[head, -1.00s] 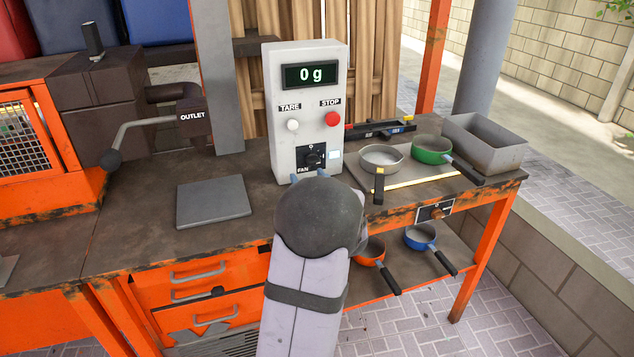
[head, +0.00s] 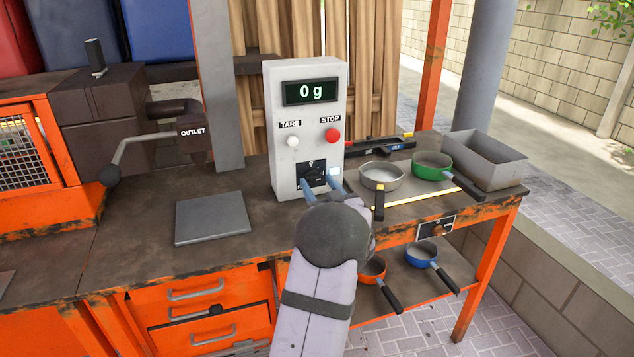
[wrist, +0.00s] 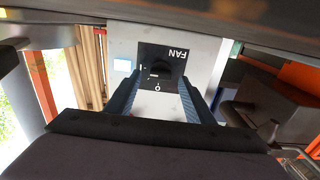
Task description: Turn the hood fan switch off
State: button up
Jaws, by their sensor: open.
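The fan switch (head: 312,176) is a black rotary knob on a square black plate, low on the front of the pale control box (head: 285,160). In the wrist view the fan switch (wrist: 163,70) appears upside down, with its FAN label, an O mark and an I mark. A small pale mark shows on the knob, but its exact setting is hard to read. My gripper (head: 320,184) is open in front of the plate. In the wrist view its two blue-grey fingers (wrist: 160,98) lie on either side of the knob, apparently short of it, with nothing between them.
A red STOP button (head: 332,135) and a white TARE button (head: 292,141) sit above the switch, under a display reading 0 g. A grey pan (head: 382,175) and a green pan (head: 432,165) stand to the right. A flat grey plate (head: 212,218) lies left.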

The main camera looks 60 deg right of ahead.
jog(key=shift+w+d, duration=0.5)
jog(key=shift+c, duration=0.5)
jog(key=c, duration=0.9)
jog(key=shift+c, duration=0.2)
